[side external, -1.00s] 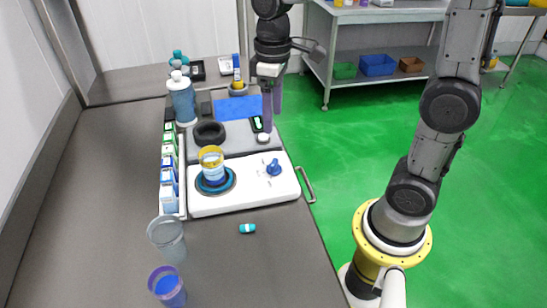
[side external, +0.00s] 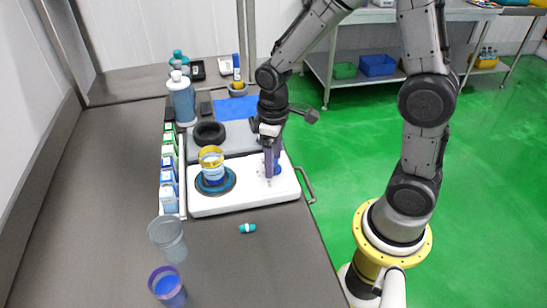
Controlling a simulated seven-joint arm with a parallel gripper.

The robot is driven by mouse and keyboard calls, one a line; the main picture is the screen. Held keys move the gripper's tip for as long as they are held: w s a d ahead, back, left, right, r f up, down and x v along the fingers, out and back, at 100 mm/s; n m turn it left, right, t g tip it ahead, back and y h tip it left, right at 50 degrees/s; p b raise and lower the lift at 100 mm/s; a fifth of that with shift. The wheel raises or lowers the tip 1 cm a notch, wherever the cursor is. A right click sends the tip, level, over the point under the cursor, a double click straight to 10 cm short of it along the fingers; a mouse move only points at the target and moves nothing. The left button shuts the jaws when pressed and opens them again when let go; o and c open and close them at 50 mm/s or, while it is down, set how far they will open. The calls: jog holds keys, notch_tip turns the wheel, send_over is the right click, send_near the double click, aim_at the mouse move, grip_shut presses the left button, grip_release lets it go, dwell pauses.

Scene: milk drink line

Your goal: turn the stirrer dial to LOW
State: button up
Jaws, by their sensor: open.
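The stirrer (side external: 245,195) is a white flat unit on the grey bench. A yellow-rimmed vessel with blue contents (side external: 212,165) stands on its round dark-blue plate (side external: 231,181). The blue dial (side external: 278,169) is at the right part of the stirrer's top, partly hidden behind my gripper. My gripper (side external: 269,180) points down at the dial, with its purple fingers in front of or around it; I cannot tell which, nor whether they touch it. The gripper is open. The dial's markings are too small to read.
A row of small cartons (side external: 168,180) stands left of the stirrer. A grey cup (side external: 168,238) and a purple-rimmed cup (side external: 168,286) stand at the front left. A small teal-and-white item (side external: 247,228) lies before the stirrer. A metal handle (side external: 307,185) is at the bench's right edge.

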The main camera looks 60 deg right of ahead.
grip_shut()
dwell(0.4)
jog(key=shift+m, duration=0.4)
jog(key=m, duration=0.4)
jog(key=shift+m, duration=0.4)
jog(key=m, duration=0.6)
jog(key=shift+d, duration=0.1)
grip_release()
